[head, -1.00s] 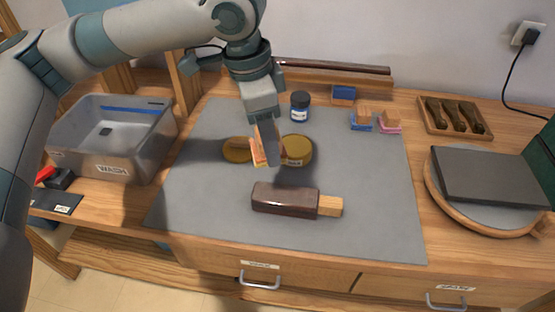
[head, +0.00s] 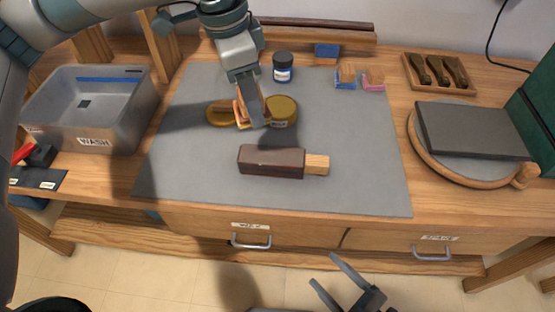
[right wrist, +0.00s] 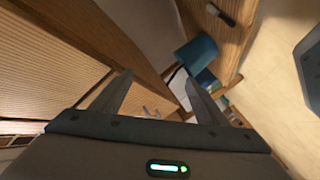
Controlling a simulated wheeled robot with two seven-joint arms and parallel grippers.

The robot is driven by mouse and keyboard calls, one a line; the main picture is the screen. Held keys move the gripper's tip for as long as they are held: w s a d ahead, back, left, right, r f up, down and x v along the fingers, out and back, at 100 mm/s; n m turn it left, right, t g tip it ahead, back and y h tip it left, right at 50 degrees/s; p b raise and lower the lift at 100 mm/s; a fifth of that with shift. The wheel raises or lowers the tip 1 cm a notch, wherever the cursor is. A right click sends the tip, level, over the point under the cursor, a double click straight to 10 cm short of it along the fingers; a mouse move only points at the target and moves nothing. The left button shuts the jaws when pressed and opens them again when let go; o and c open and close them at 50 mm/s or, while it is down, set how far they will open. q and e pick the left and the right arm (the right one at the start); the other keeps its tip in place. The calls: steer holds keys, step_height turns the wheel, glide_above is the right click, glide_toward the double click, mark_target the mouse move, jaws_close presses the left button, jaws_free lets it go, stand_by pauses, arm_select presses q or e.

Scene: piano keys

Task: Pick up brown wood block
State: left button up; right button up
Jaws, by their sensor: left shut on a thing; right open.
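A dark brown wood block (head: 271,160) with a pale wood end piece (head: 316,164) lies flat on the grey mat (head: 350,195). My left gripper (head: 250,118) is behind the block, apart from it, and low over the mat. It is shut on a small orange piece (head: 240,114), mostly hidden by the fingers. That piece is between a yellow round lid (head: 218,114) and a yellow-topped jar (head: 282,108). My right gripper (head: 340,283) is open and empty in front of the table. Its spread fingers also show in the right wrist view (right wrist: 160,95).
A grey WASH bin (head: 95,115) stands at the left. A dark slab (head: 470,130) on a round board is at the right. The mat's right part is clear.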

steer(key=s+a+r+n+g+y, duration=0.15)
steer(key=r+n+g+y, duration=0.6)
steer(key=r+n, duration=0.9)
steer(key=s+r+n+g+y, duration=0.2)
steer(key=r+n+g+y, duration=0.3)
steer(key=r+n+g, duration=1.15)
steer(key=w+d+n+t+h, duration=0.1)
steer(key=w+t+h, duration=0.2)
steer(key=w, duration=0.4)
steer(key=w+d+n+t+h, duration=0.1)
steer(key=w+d+t+h, duration=0.1)
steer(key=w+t+h, duration=0.2)
steer(key=w+d+f+n+t+h, duration=0.1)
steer(key=w+t, duration=0.4)
steer(key=w, duration=0.5)
steer(key=shift+d+h, duration=0.75)
steer(key=shift+h, duration=0.4)
steer(key=shift+a, duration=0.1)
